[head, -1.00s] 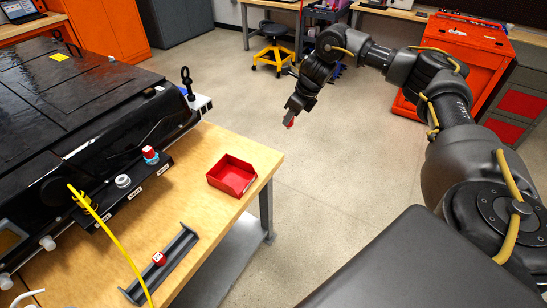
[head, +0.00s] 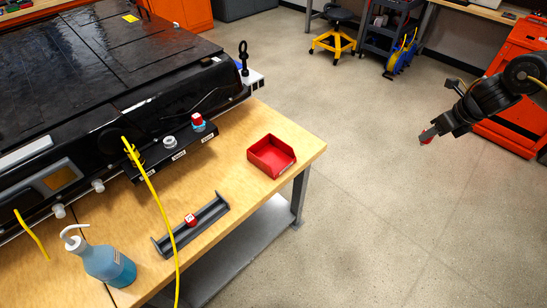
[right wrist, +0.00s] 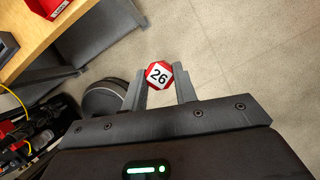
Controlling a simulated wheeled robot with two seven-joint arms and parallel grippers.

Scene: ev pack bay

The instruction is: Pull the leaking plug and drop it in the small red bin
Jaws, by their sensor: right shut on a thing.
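My right gripper (head: 427,137) is shut on a red plug (head: 425,141) and holds it over the open floor, well right of the bench. In the right wrist view the plug (right wrist: 158,75) shows a white face marked 26 between the two fingers (right wrist: 160,88). The small red bin (head: 271,168) stands open near the bench's right corner; its visible inside looks empty. A red-topped plug with a blue ring (head: 198,122) sits in the black port strip beside a whitish port (head: 169,142). Another red plug (head: 190,220) sits in a grey rack (head: 206,221). My left gripper is out of view.
A large black battery pack (head: 90,75) fills the left of the wooden bench (head: 232,198). A yellow cable (head: 158,205) hangs across the bench front. Clear floor separates bench and gripper.

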